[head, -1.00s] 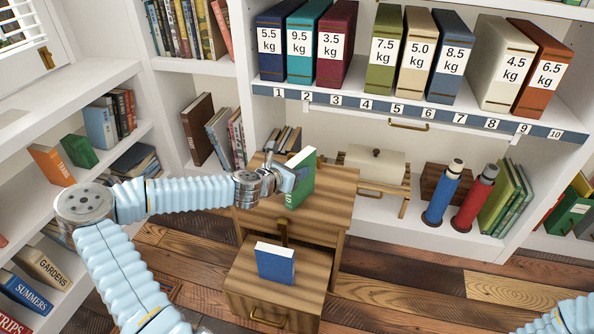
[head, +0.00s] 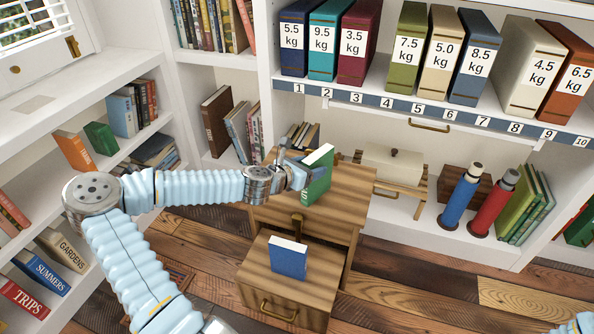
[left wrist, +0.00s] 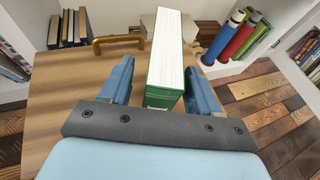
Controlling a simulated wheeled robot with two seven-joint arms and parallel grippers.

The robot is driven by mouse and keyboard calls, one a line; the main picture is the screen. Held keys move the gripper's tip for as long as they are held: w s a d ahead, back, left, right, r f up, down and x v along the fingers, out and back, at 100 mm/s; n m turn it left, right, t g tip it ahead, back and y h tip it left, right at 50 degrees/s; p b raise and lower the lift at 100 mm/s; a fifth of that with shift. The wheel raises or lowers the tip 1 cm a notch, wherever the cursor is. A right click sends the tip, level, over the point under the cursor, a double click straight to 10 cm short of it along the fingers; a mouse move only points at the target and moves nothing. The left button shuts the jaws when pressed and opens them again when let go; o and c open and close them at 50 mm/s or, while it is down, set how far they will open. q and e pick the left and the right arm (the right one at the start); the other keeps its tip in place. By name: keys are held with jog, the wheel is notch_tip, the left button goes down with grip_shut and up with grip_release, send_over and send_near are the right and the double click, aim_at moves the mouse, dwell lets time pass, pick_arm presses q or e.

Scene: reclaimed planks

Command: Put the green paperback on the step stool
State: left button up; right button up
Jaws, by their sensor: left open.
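The green paperback (head: 318,178) stands upright on the wooden top of a two-level cabinet-like piece (head: 350,200). In the left wrist view the paperback (left wrist: 168,62) shows its white page edges, between the blue fingers. My left gripper (left wrist: 160,88) is open around it, with a clear gap on the left finger's side and the right finger closer. In the head view my left gripper (head: 300,174) reaches it from the left.
A blue book (head: 288,258) stands on the lower wooden level in front. Blue (head: 461,197) and red (head: 494,203) cylinders stand on the right shelf. Weight-labelled binders fill the shelf above. Bookshelves line the left. Floor at the lower right is clear.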

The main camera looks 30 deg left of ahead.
pick_arm(q)
jog(key=p+v, duration=0.1)
jog(key=v, duration=0.9)
jog(key=s+d+f+m+g+h, duration=0.2)
jog(key=d+f+m+g+h, duration=0.1)
jog(key=d+f+m, duration=0.65)
jog(key=s+d+f+m+g+h, duration=0.1)
jog(key=d+f+m+g+h, duration=0.3)
jog(key=d, duration=0.9)
jog(key=s+d+f+m+g+y, duration=0.3)
jog(key=s+f+m+g+y, duration=0.2)
jog(key=s+f+m, duration=0.9)
jog(key=f+m+g, duration=0.1)
jog(key=m, duration=0.4)
jog(key=shift+s+d+f, duration=0.2)
jog(key=shift+s+f, duration=0.1)
